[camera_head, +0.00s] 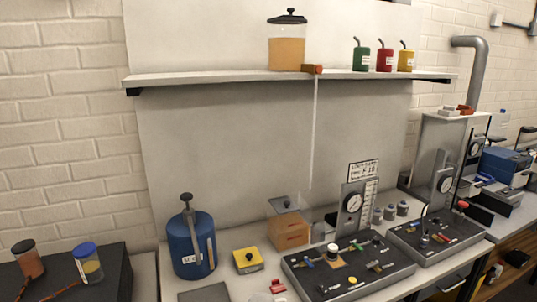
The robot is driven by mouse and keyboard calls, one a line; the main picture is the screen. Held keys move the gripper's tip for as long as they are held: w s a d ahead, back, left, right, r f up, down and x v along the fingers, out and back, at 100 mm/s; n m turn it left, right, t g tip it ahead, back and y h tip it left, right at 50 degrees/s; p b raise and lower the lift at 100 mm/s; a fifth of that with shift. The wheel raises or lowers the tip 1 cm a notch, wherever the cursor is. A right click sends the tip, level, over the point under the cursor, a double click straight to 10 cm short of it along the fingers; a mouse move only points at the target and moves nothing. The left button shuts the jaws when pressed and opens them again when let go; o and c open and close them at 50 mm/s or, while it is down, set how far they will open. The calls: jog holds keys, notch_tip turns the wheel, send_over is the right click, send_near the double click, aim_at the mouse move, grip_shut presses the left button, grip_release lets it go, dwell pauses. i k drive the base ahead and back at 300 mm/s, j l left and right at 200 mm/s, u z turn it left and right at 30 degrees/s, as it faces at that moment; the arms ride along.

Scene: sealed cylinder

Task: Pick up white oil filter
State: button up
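A small white-topped cylinder (332,249) stands on the black control panel (350,272) at the lower middle. It is the only small white round piece I can pick out, and it is too small to tell surely whether it is the white oil filter. A tan square piece (336,262) lies just below it. My gripper is not in view.
A blue tank (191,245), a yellow box (248,260) and a clear container with orange contents (289,224) stand left of the panel. A gauge stand (354,206) rises behind it. A shelf (220,78) runs above. Two lidded jars sit far left.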

aim_at(332, 249)
jog(key=k+j+z, duration=0.25)
jog(key=k+l, duration=0.4)
jog(key=l, duration=0.15)
jog(key=k+l, duration=0.2)
jog(key=l+u, duration=0.05)
jog(key=l, duration=0.05)
